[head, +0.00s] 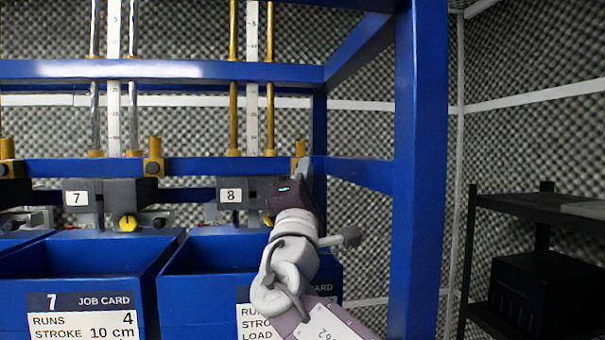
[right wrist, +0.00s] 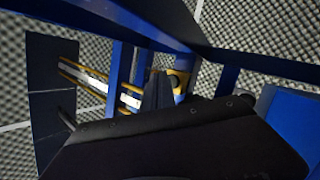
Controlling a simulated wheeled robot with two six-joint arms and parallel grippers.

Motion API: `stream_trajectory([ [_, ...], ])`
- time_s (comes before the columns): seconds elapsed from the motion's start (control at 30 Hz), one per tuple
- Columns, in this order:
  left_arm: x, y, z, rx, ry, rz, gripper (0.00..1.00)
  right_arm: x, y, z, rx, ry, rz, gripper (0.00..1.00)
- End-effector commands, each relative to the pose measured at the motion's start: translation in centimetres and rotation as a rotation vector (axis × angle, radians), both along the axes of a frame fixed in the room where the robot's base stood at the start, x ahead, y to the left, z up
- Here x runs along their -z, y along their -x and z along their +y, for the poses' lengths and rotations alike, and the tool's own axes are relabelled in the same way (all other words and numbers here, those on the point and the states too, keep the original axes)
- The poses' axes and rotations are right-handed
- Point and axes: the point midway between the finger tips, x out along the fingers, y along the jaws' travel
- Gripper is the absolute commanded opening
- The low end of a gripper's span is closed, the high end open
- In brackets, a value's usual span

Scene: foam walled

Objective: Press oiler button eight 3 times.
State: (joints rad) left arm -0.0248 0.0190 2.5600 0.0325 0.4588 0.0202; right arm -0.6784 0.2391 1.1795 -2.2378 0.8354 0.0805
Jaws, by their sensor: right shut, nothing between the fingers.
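Station 8 is marked by a white label "8" (head: 231,196) on a dark grey block. A brass oiler (head: 299,147) stands on the blue rail up and right of that label; its lower front, where a button would show, is hidden behind my right gripper (head: 304,170). The right gripper is shut and empty, its tips in front of the oiler. In the right wrist view the shut fingers (right wrist: 158,90) point at the brass oiler (right wrist: 181,82), and a dark round knob shows right by the tips. I cannot tell whether they touch. My left gripper is not in view.
Station 7 (head: 77,198) stands to the left with its own brass oiler (head: 153,158) and yellow knob (head: 128,223). Blue bins with job cards sit below. A blue post (head: 420,170) rises close right of my arm. A black shelf (head: 535,205) stands far right.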

Motion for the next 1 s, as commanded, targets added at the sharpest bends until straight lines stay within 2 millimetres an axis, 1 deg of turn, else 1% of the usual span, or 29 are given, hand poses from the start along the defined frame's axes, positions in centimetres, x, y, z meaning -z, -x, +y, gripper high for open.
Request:
stream_trajectory([
  [0.3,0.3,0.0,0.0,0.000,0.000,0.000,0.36,0.1,0.3,-0.1,-0.001,-0.001,-0.001,0.00],
  [0.5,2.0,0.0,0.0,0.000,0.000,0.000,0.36,0.3,2.2,-0.4,-0.002,-0.002,-0.002,0.00],
  [0.7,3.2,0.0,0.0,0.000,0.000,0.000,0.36,0.2,4.1,-0.8,-0.002,-0.002,-0.002,0.00],
  [0.83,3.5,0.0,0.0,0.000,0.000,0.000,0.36,0.1,4.9,-1.0,-0.001,-0.001,0.000,0.00],
  [1.0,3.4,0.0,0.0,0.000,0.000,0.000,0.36,-0.1,5.0,-1.0,0.000,0.000,0.000,0.00],
])
